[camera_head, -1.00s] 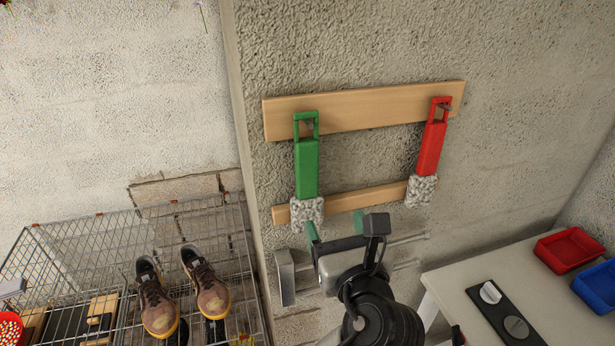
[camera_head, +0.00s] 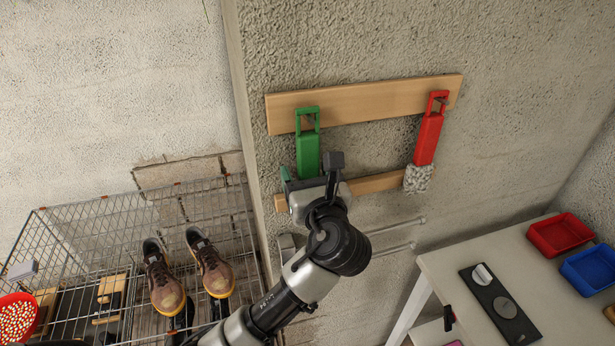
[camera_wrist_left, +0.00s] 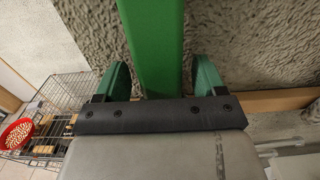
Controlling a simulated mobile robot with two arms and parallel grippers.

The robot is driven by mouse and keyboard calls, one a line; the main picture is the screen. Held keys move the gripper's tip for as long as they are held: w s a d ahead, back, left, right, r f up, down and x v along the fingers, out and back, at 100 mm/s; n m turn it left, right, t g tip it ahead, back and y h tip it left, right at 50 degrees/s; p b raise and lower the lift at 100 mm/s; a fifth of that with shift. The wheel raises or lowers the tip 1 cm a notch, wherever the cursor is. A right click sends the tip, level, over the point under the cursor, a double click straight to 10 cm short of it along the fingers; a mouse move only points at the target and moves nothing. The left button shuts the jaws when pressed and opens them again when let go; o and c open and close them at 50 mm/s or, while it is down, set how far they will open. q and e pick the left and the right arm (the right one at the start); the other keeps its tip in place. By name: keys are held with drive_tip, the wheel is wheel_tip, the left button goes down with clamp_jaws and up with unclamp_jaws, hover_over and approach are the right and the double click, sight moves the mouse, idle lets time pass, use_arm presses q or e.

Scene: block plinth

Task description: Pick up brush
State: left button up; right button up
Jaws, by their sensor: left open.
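Two brushes hang on a wooden wall rack (camera_head: 365,103). The green brush (camera_head: 308,150) is on the left and the red brush (camera_head: 428,138) with grey bristles is on the right. My left gripper (camera_head: 312,182) is in front of the lower part of the green brush and hides its bristles. In the left wrist view the green brush handle (camera_wrist_left: 154,45) runs between the two green fingers of my open left gripper (camera_wrist_left: 160,85), with a gap visible on each side. My right gripper is not in view.
A wire cage (camera_head: 75,230) stands at the left with a pair of shoes (camera_head: 208,262) on it. A white table (camera_head: 450,275) at the right holds a red tray (camera_head: 560,235) and a blue tray (camera_head: 592,270). Metal rails (camera_head: 398,232) are on the wall below the rack.

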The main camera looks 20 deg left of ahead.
use_arm(q)
drive_tip(key=shift+d, duration=0.1)
drive_tip(key=c, duration=1)
